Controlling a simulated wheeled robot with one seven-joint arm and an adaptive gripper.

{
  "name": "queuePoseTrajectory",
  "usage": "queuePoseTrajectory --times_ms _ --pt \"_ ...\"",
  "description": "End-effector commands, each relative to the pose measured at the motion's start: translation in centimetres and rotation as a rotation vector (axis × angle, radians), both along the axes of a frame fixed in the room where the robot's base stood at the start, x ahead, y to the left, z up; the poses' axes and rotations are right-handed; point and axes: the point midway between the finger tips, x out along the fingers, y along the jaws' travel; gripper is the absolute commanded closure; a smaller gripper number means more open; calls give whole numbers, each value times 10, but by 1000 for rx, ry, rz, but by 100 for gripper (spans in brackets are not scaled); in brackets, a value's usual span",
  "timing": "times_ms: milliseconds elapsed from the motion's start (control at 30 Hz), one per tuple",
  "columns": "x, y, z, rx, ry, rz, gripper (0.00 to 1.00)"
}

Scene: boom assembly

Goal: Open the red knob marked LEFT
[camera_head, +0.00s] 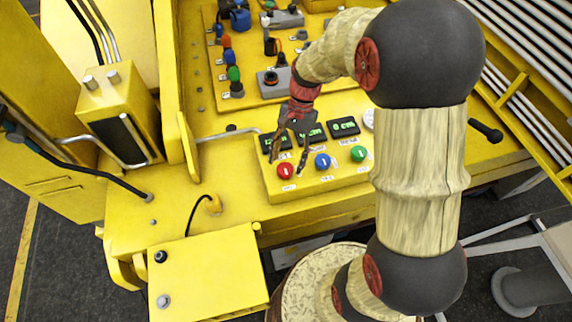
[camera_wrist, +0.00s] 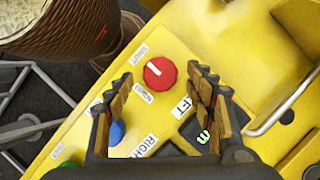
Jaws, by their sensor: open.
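The red knob (camera_head: 285,171) sits at the left end of the front row on the yellow control box (camera_head: 330,183), beside a blue knob (camera_head: 322,161) and a green knob (camera_head: 358,154). In the wrist view the red knob (camera_wrist: 160,73) shows a white pointer line, lying between and beyond my fingertips. A label ending in "EFT" is partly hidden by my right-hand finger. My gripper (camera_head: 288,158) is open and empty, above the box close to the red knob. In the wrist view its fingers (camera_wrist: 163,80) are spread apart; I cannot tell whether they touch the knob.
Dark displays (camera_head: 344,127) line the box behind the knobs. A bent metal rail (camera_head: 225,135) runs left of the box. Several coloured knobs and valves (camera_head: 232,74) stand on the panel behind. A yellow lidded box (camera_head: 208,275) is at the front left.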

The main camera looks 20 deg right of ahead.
Motion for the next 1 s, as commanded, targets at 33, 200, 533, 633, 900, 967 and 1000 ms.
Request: queuePoseTrajectory --times_ms 33,200,533,633,900,967,1000 --pt "-2 2 -7 1 1 0 46" --pt "-4 6 -17 0 -1 0 46" --pt "-4 6 -19 -1 -2 1 47" --pt "-4 6 -19 -1 -2 1 53" --pt "-4 6 -19 0 -2 1 68" --pt "-4 6 -19 -1 -2 1 72" --pt "-4 6 -19 0 -2 1 74"
